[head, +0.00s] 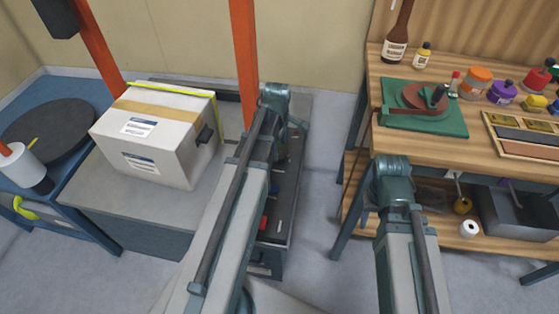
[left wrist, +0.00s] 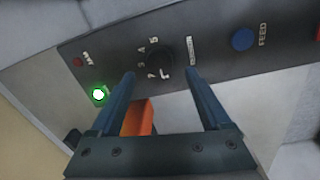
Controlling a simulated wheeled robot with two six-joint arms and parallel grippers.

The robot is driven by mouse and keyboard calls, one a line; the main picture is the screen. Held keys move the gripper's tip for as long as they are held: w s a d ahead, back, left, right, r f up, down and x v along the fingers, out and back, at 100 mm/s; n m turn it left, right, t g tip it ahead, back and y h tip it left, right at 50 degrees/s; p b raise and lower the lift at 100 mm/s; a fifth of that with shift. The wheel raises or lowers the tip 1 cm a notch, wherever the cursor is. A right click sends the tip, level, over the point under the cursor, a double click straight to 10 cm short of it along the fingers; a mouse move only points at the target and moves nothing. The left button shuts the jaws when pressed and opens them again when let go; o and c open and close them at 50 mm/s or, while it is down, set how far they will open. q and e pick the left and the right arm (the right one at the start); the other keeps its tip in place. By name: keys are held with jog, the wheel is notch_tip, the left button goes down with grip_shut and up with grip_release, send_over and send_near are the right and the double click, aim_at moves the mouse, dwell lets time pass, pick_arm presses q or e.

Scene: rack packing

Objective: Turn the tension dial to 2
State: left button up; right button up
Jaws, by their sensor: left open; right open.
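The black tension dial (left wrist: 160,58) sits on a dark control panel (left wrist: 205,50) in the left wrist view. Pale numbers ring it, with 2 and 3 on the side toward my fingers and 4 and 5 beyond. I cannot make out where its pointer stands. My left gripper (left wrist: 160,74) is open and empty, with its fingertips on either side of the dial's near edge; contact is not clear. In the head view my left arm reaches over the dark machine (head: 285,190) and hides its gripper. My right arm shows by the workbench, but its fingers are hidden.
The panel has a blue FEED button (left wrist: 242,40), a lit green lamp (left wrist: 98,94) and a small red button (left wrist: 78,62). A taped carton (head: 160,155) with a yellow strap stands left of my left arm. The workbench (head: 400,150) is at the right, with bare floor between.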

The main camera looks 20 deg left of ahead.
aim_at(280, 155)
pick_arm(q)
jog(key=shift+w+f+b, duration=0.15)
jog(key=shift+f+b, duration=1.25)
jog(key=shift+f, duration=0.55)
grip_shut()
